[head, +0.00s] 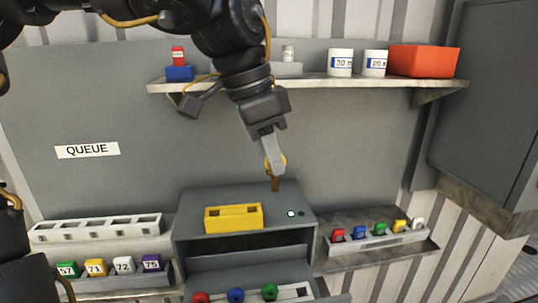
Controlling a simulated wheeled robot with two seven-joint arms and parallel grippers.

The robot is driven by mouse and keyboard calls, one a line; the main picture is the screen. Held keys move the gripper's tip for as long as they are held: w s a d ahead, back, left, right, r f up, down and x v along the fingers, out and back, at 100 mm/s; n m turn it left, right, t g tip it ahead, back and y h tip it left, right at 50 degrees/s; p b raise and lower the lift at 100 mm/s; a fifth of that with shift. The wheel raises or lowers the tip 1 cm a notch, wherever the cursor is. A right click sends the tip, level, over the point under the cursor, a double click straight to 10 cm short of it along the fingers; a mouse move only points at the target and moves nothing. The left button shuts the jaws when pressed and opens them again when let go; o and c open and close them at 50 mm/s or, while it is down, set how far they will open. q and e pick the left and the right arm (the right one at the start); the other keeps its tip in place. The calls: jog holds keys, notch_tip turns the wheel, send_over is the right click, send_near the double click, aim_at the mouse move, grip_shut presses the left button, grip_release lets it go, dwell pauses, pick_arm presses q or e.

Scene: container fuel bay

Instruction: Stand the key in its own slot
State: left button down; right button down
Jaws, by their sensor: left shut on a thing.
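My left gripper (271,157) reaches down from the top and is shut on a key, which has a yellow head and a brown shaft (275,183) pointing downward. The gripper's fingers partly hide the yellow head. The key is over the back right part of a grey box (190,222); I cannot tell whether its tip touches the top. A yellow block (233,226) with two dark slots in its top sits on the box, left of and nearer than the key. My right gripper is not in view.
A shelf (308,85) with white cups and a red bin (424,60) runs behind the arm. An open drawer (335,299) with coloured knobs juts out below the box. Left stands a rack with numbered tags (96,268); right, a rack of coloured pieces (378,241).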

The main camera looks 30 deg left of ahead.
pick_arm(q)
notch_tip(320, 180, up, 2)
jog(key=shift+r+p, duration=0.15)
jog(key=shift+p, duration=0.8)
notch_tip(320, 180, up, 4)
jog(key=p, duration=0.3)
jog(key=shift+r+p, duration=0.1)
jog(key=shift+p, duration=0.25)
